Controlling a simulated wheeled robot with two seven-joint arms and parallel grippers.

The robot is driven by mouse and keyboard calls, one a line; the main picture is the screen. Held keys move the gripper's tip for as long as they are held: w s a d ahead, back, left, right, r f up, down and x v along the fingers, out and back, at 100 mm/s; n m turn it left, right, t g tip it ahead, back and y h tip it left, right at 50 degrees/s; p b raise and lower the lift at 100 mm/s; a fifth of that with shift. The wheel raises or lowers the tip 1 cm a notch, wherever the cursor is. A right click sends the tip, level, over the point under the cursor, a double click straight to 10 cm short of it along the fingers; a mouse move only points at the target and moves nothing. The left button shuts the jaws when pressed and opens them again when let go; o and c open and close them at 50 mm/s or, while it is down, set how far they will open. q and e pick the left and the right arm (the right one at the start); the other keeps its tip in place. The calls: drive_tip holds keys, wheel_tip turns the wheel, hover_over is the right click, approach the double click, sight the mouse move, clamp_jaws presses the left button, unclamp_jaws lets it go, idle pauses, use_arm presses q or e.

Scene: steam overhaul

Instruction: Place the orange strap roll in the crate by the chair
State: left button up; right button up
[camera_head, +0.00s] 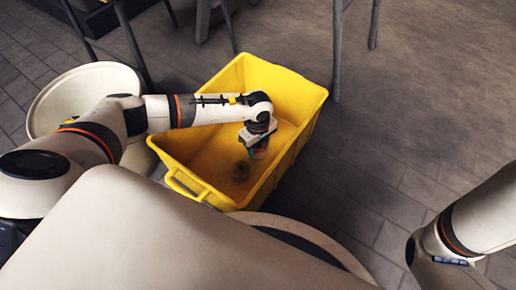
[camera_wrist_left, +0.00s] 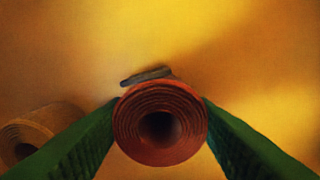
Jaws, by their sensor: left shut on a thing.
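The yellow crate (camera_head: 309,101) stands on the floor in the head view, near dark chair legs (camera_head: 337,50). My left gripper (camera_head: 257,147) reaches down inside the crate walls. It is shut on the orange strap roll (camera_head: 261,153), which is above the crate floor. In the left wrist view the strap roll (camera_wrist_left: 186,128) shows its wound end and dark centre hole, between the two green fingers. I cannot tell whether it touches the crate floor. My right gripper is out of the head view; only part of that arm shows at the lower right.
A tan roll (camera_head: 240,170) lies in the crate and also shows in the left wrist view (camera_wrist_left: 42,128). A small dark flat item (camera_wrist_left: 146,76) lies just beyond the strap roll. A pale round bin (camera_head: 52,101) stands left of the crate.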

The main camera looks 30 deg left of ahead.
sight(258, 146)
use_arm(q)
drive_tip(key=shift+f, duration=0.15)
drive_tip(key=o, duration=1)
drive_tip(key=shift+o, duration=0.2)
wheel_tip(258, 146, up, 12)
drive_tip(key=p, duration=0.9)
drive_tip(key=shift+r, duration=0.2)
